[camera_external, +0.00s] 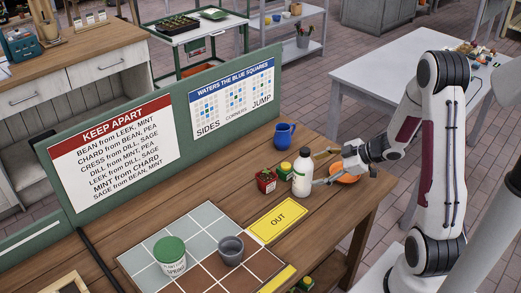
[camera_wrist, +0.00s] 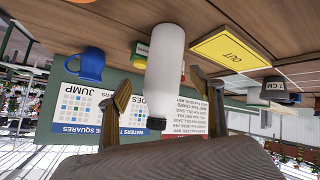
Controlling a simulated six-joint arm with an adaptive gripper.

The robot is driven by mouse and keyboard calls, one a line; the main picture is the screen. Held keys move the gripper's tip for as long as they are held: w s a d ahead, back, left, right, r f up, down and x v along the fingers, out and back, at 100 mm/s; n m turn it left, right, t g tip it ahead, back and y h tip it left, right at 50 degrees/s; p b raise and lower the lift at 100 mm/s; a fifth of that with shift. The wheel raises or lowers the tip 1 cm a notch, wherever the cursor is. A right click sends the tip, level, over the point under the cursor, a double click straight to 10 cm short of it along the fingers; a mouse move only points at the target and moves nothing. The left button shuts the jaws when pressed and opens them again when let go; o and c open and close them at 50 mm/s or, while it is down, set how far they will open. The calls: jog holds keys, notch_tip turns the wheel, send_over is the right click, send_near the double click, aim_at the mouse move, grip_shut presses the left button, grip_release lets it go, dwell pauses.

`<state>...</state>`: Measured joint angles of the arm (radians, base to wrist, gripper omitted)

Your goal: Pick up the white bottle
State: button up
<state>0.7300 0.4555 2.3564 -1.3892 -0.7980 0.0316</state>
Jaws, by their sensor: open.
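The white bottle (camera_external: 302,175) with a black cap stands upright on the wooden table. My gripper (camera_external: 319,168) is open and reaches in from the right, low over the table, with its fingertips close to the bottle. The wrist view is upside down. There the bottle (camera_wrist: 165,75) shows between the two fingers of my gripper (camera_wrist: 161,82), with a gap on each side. I cannot tell whether the fingertips reach past the bottle.
A red pot (camera_external: 266,181) and a green-and-yellow box (camera_external: 285,170) stand just left of the bottle. A blue jug (camera_external: 285,135) stands behind. A yellow OUT card (camera_external: 278,220) lies in front.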

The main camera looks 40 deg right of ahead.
aim_at(303, 170)
jog(key=s+f+t+y, duration=0.1)
jog(key=s+d+f+m+t+y, duration=0.1)
jog(key=y, duration=0.1)
jog(key=shift+f, duration=0.15)
jog(key=shift+s+d+m+t+y, duration=0.4)
jog(key=shift+s+d+t+y, duration=0.2)
jog(key=shift+s+t+y, duration=0.4)
jog(key=shift+s+d+r+m+t, duration=0.3)
jog(key=shift+s+d+m+t, duration=0.25)
jog(key=shift+s+t, duration=0.35)
jog(key=shift+w, duration=0.25)
jog(key=x, duration=0.7)
jog(key=shift+r, duration=0.1)
jog(key=shift+x, duration=2.45)
jog(key=shift+a, duration=0.1)
